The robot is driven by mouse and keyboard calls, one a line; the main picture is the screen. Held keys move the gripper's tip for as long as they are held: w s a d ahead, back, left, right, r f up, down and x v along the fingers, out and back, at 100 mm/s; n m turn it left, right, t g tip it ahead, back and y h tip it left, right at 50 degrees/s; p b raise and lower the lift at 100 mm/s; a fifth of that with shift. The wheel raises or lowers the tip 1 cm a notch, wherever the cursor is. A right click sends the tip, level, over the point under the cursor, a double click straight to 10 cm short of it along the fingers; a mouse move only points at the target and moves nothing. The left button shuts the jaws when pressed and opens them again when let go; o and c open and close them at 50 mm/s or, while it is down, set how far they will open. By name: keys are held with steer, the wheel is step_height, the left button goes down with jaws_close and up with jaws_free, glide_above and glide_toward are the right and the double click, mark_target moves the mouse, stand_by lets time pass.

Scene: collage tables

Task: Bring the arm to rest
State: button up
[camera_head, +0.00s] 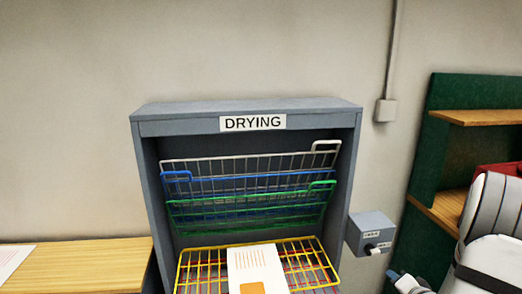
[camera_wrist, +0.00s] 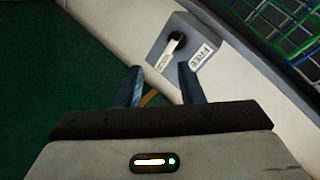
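My gripper (camera_wrist: 160,68) is open in the wrist view, its two blue-grey fingers apart with nothing held between them. In the head view a finger of my gripper (camera_head: 397,277) shows at the lower right, below the small grey box, and my arm is at the right edge. The grey box (camera_head: 369,229) is on the right side of the drying rack. In the wrist view the box (camera_wrist: 203,37) lies beyond the fingertips, with a white lever (camera_wrist: 168,50) on a dark pivot and a label reading FREE. I see no contact between fingers and lever.
The drying rack (camera_head: 246,105) holds tilted grey, blue and green wire shelves and a lowered yellow one (camera_head: 197,267) with a printed sheet (camera_head: 257,262) on it. A green shelf unit (camera_head: 430,150) stands at right. A wooden table (camera_head: 90,268) is at left.

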steer(key=a+r+n+g+h, duration=0.2)
steer(key=a+r+n+g, duration=0.1)
steer(key=a+r, duration=0.35)
steer(key=s+a+r+n+g+y, duration=0.1)
steer(key=s+a+r+n+g, duration=0.2)
steer(key=s+a, duration=0.7)
steer(key=s+a+r+n+g+y, duration=0.1)
steer(key=s+a+r+n+g, duration=0.2)
steer(key=s+a, duration=0.6)
steer(key=a+r+n, duration=0.2)
steer(key=a+r, duration=0.1)
steer(key=shift+s+a+r+g+y, duration=0.3)
steer(key=shift+s+g+y, duration=0.05)
steer(key=shift+g+y, duration=0.05)
